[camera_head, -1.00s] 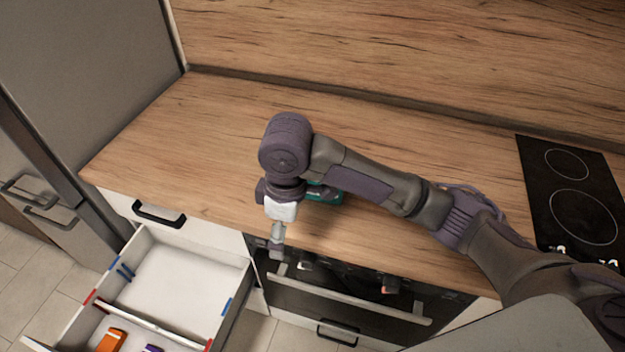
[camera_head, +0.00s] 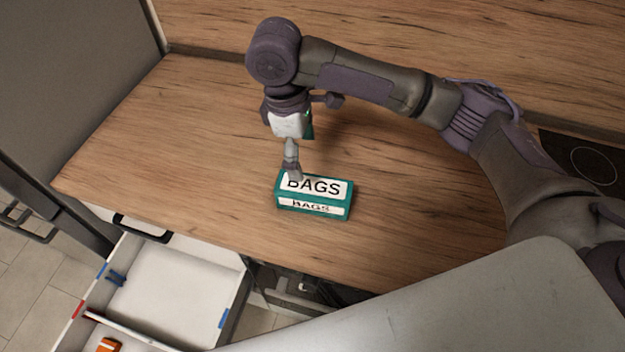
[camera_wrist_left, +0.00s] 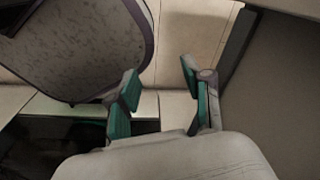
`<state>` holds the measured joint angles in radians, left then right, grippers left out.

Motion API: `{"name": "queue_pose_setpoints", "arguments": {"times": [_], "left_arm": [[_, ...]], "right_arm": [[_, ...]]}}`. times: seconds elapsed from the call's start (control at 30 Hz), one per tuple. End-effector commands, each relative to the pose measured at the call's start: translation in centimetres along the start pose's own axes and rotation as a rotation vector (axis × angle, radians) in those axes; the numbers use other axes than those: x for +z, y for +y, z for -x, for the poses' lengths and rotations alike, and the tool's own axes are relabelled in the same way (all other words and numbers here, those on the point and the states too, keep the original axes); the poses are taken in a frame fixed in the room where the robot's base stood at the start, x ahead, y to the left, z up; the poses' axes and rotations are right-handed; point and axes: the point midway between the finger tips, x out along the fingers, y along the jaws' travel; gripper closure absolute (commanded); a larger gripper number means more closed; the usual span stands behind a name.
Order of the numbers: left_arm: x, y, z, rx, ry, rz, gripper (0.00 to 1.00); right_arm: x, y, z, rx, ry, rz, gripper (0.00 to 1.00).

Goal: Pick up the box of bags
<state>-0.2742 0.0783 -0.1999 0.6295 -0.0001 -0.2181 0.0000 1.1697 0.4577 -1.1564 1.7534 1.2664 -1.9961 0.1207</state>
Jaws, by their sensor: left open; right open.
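The box of bags (camera_head: 314,196) is a teal box with white "BAGS" labels on its top and front. It lies on the wooden counter (camera_head: 200,140) near the front edge. My right gripper (camera_head: 293,176) points down over the box's left part, at its back edge, and hides a bit of the top. I cannot tell whether it touches the box. It is open. My left gripper (camera_wrist_left: 160,95) shows only in the left wrist view, with its teal-padded fingers apart and nothing between them, above the floor.
An open white drawer (camera_head: 170,275) with dividers is below the counter at the left, holding an orange item (camera_head: 109,345). A black cooktop (camera_head: 590,165) is at the right. My arm crosses the counter. The counter left of the box is clear.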

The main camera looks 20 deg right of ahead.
Motion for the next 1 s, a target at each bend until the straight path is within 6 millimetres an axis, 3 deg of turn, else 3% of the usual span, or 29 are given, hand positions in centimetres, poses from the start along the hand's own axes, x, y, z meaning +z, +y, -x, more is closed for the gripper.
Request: {"name": "queue_pose_setpoints", "arguments": {"times": [0.2,0.33,0.47,0.73,1.0], "left_arm": [[3.3,0.5,0.8,0.007,-0.049,0.0,0.5],[4.5,0.7,1.1,0.008,-0.067,0.0,0.5],[4.2,0.6,1.2,0.008,-0.062,0.0,0.5],[1.0,0.1,2.6,0.002,-0.017,-0.001,0.5],[1.9,0.2,2.8,0.003,-0.03,-0.001,0.5]], "right_arm": [[0.2,0.0,-4.3,-0.002,-0.004,-0.001,0.08],[0.1,0.0,-6.4,-0.001,-0.002,-0.002,0.08],[0.1,0.0,-7.4,0.0,-0.001,-0.001,0.08],[0.9,0.2,-10.3,-0.001,-0.004,-0.002,0.08],[0.7,0.2,-12.8,0.002,0.0,0.0,0.08]]}}
